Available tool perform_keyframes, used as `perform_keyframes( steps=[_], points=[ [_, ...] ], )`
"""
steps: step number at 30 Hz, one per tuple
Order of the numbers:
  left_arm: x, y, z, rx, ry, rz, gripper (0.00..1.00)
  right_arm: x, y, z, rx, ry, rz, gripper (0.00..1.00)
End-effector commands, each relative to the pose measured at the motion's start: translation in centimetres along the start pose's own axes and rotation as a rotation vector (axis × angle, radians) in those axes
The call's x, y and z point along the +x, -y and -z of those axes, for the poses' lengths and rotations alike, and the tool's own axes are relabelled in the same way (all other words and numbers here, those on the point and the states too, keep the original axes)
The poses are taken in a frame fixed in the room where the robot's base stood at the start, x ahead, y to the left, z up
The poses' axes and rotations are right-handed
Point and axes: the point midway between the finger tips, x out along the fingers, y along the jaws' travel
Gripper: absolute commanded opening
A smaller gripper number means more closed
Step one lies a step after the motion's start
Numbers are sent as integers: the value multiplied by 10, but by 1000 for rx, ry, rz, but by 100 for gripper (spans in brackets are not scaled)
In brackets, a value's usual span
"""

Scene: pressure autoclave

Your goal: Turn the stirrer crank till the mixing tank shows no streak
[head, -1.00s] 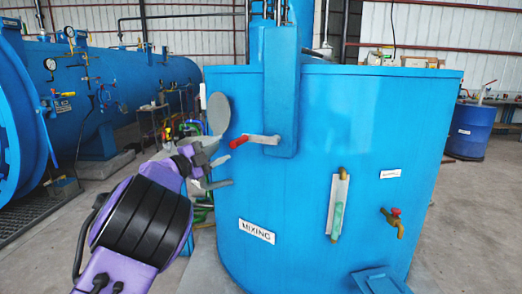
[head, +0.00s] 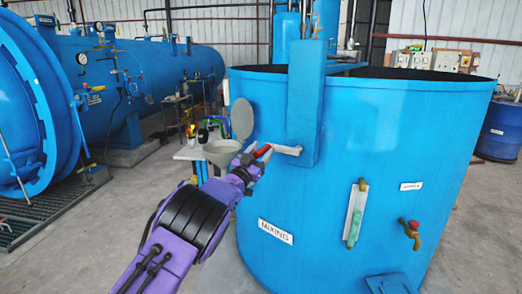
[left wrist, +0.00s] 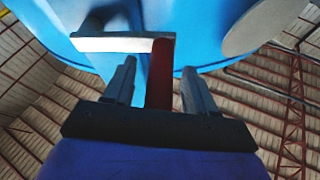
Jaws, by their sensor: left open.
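The blue mixing tank (head: 400,130) stands at the centre right with a MIXING label. The stirrer crank (head: 287,150) has a pale metal arm on the tank's upright blue housing and a red handle (head: 262,151) at its left end. My left gripper (head: 256,165) is at the red handle. In the left wrist view its open fingers (left wrist: 158,85) stand on either side of the red handle (left wrist: 161,75), with gaps visible. The sight glass (head: 354,214) on the tank front looks greenish; I cannot make out any streak. My right gripper is not in view.
A grey round plate (head: 242,119) and a grey funnel-like bowl (head: 221,152) are at the tank's left side, close to my left arm. A red-handled tap (head: 411,231) juts from the tank front. A big blue autoclave (head: 150,85) stands at the back left.

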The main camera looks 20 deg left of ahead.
Motion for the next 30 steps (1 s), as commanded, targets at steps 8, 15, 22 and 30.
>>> perform_keyframes(
  steps=[8, 15, 22, 30],
  points=[
    [0, 0, 0, 1, 0, 0, 23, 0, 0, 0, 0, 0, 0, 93],
    [0, 0, 0, 0, 0, 0, 0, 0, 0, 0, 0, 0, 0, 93],
    [-3, -1, -6, -47, -1, 21, 0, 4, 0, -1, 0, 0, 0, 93],
    [-10, -7, -23, -216, 0, 90, 0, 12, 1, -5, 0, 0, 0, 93]
  ],
)
